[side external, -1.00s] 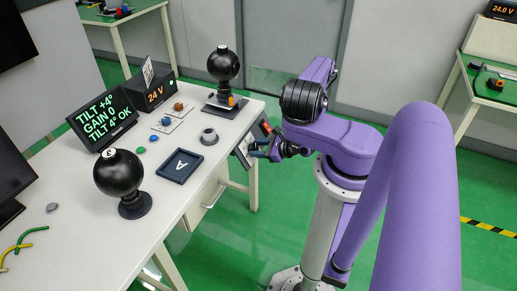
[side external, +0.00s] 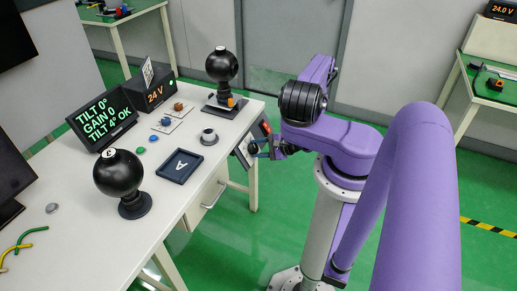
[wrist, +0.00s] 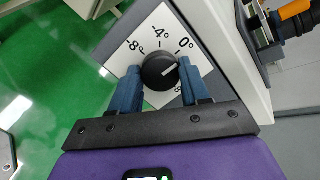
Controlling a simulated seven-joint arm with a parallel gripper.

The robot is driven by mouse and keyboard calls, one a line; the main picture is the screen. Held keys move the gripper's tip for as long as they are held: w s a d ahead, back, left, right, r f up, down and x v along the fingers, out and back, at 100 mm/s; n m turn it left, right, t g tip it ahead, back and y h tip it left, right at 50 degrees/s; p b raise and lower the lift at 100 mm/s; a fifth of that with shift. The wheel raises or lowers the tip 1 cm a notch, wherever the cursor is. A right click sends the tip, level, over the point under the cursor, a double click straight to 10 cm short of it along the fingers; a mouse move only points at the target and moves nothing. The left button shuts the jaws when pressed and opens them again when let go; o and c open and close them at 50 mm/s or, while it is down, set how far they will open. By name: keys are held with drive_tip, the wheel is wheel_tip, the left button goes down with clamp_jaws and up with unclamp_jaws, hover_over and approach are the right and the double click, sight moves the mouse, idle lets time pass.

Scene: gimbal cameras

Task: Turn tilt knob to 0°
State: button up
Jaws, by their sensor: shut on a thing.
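The tilt knob (wrist: 156,72) is black and round with a white pointer line, on a white dial plate (wrist: 160,30) marked -8°, -4°, 0° and more. The pointer aims up and right, roughly toward the 0° side. My gripper (wrist: 159,68) is shut on the knob, one blue finger on each side; the fingers hide part of the dial. In the side view my gripper (side external: 262,147) is at the panel on the table's right edge. The display (side external: 100,117) reads TILT 0°, GAIN 0, and a third line that seems to read TILT 4° OK.
A black ball on a stand (side external: 118,174) is at the table's front, another (side external: 222,65) at the back. A dark tray marked A (side external: 180,165) lies between. Green floor is clear.

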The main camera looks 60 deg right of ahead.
drive_tip(key=shift+d+n, duration=0.1)
drive_tip(key=shift+n, duration=0.4)
drive_tip(key=o, duration=1.1)
drive_tip(key=shift+c, duration=0.2)
drive_tip(key=v, duration=1.7)
drive_tip(key=shift+s+r, duration=0.15)
drive_tip(key=shift+s, duration=0.05)
